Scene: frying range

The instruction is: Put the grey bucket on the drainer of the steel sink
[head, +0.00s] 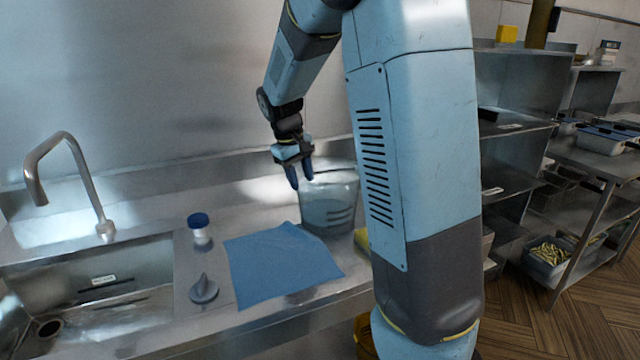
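The grey bucket (330,212) stands upright on the steel top, behind and right of a blue cloth; my arm hides part of its right side. My gripper (301,182) points down at the bucket's left rim. Its two dark blue fingers are apart with a gap between them, and they appear to be on either side of the rim; I cannot tell whether they touch it. The steel sink (90,262) is at the left, with its bowl and tap. The flat steel to the right of the bowl carries the cloth and small items.
The blue cloth (280,264) lies flat. A blue-capped white container (199,229) and a grey knob-like object (204,289) stand between bowl and cloth. The curved tap (75,150) rises at left. Something yellow (361,240) shows beside the bucket. Steel shelves (515,125) are at right.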

